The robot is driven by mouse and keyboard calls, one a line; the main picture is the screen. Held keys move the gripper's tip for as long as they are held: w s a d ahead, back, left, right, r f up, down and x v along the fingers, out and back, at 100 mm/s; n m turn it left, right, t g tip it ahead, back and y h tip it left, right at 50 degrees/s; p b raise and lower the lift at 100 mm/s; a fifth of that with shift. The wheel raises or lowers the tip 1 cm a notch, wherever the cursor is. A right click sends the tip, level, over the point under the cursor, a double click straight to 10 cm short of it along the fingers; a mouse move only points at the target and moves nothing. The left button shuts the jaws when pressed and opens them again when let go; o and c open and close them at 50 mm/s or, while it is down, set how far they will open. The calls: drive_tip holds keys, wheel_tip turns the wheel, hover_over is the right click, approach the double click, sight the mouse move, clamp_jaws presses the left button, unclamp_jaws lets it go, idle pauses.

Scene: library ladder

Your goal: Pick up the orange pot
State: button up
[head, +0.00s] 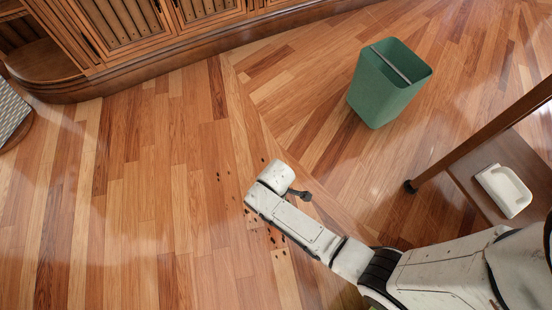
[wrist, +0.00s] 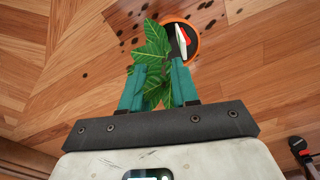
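The orange pot (wrist: 197,47) shows in the wrist view at the top, just beyond my right finger. Its rim is partly visible, with dark soil and a white and red object inside. A green leafy plant (wrist: 153,48) lies across the left side of the pot and between my fingers. My gripper (wrist: 158,66) has two teal fingers spread apart, with leaves in the gap; the pot is not between them. In the head view the pot and the fingers are hidden behind my arm.
Dark soil bits (wrist: 110,15) are scattered on the wood floor. A green bin (head: 372,98) stands at the upper right. A dark wooden table (head: 480,135) with a white object (head: 503,190) is at right. Wooden cabinets (head: 150,55) line the upper left. The left floor is clear.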

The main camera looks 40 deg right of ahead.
clamp_jaws()
idle(1.3)
